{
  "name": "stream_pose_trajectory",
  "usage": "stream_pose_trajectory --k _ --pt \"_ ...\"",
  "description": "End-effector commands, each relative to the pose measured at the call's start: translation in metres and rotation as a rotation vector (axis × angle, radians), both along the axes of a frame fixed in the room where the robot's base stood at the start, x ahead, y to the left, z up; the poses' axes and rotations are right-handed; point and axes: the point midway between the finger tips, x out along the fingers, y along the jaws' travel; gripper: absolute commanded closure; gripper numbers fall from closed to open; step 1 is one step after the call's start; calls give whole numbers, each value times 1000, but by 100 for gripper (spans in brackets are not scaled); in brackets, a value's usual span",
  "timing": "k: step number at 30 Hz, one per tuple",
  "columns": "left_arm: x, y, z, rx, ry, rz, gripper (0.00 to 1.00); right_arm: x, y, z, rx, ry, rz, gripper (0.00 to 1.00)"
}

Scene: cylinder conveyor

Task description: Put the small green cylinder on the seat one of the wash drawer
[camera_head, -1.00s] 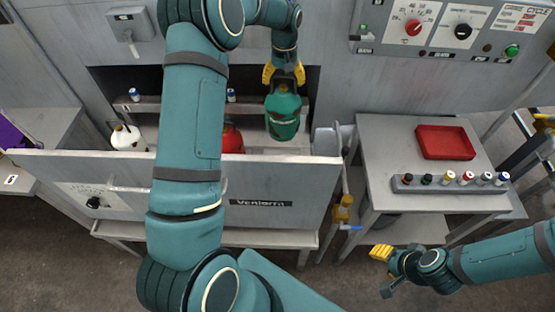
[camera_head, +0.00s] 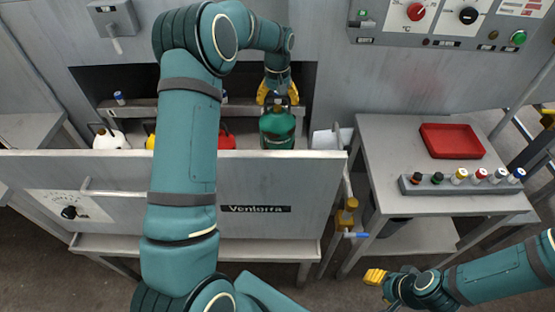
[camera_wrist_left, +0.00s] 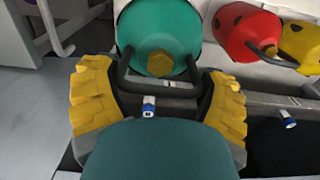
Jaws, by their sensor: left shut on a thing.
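The small green cylinder (camera_head: 277,128) is upright inside the wash drawer (camera_head: 270,180), behind its front panel, at the right end of the row. The panel hides its base, so I cannot tell whether it touches the drawer floor. My left gripper (camera_head: 278,97) is above it, shut on its black handle. The left wrist view shows the green cylinder (camera_wrist_left: 160,38) between the yellow fingers of the left gripper (camera_wrist_left: 158,100). My right gripper (camera_head: 376,277) is low at the right, away from the drawer; its finger gap is unclear.
A red cylinder (camera_head: 227,141), a partly hidden yellow one (camera_head: 151,141) and a white one (camera_head: 108,138) stand in the drawer left of the green one. A side table (camera_head: 395,150) at right bears a red tray (camera_head: 451,141) and a rack (camera_head: 462,187) of small caps.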

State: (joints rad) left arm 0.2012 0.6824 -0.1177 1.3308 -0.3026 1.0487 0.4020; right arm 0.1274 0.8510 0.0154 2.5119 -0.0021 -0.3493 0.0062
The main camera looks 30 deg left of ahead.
Motion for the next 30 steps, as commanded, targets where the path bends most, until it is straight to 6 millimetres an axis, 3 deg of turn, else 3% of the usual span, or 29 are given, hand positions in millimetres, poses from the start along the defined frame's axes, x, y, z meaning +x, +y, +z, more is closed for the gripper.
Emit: stream_pose_trajectory --k 11,17,26,30 --pt "1 0 -43 0 -1 1 66 -1 0 -9 0 1 3 53" --pt "1 0 -54 0 -4 1 66 0 0 -10 0 -1 2 53" --pt "1 0 -93 0 -2 0 66 1 0 -17 -1 -3 1 53" --pt "1 0 -98 1 -4 0 66 2 0 -18 -1 -4 0 53"
